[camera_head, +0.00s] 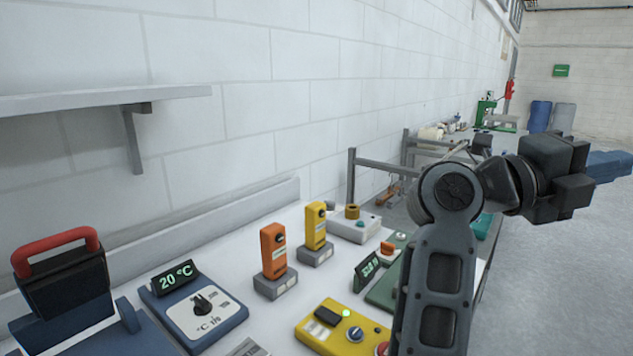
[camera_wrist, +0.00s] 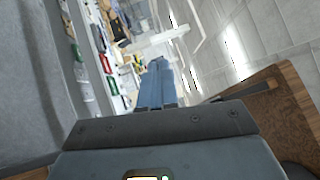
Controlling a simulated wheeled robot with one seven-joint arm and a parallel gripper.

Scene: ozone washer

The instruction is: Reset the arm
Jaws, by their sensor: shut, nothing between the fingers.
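My gripper (camera_wrist: 158,64) shows in the wrist view as two blue fingers side by side, pressed together with nothing between them. In the head view my arm rises at the right side of the bench and bends to the right at its upper end. The blue fingers of my gripper (camera_head: 615,164) point right there, partly cut off by the picture edge. The gripper is in the air beyond the bench's right side, touching nothing that I can see.
The white bench (camera_head: 262,318) carries a blue temperature unit (camera_head: 200,312), orange (camera_head: 273,251) and yellow (camera_head: 316,226) handheld devices on stands, and a yellow control box (camera_head: 342,328). A red-handled blue device (camera_head: 62,280) stands at left. A wall shelf (camera_head: 100,100) hangs above. Grey floor is open at right.

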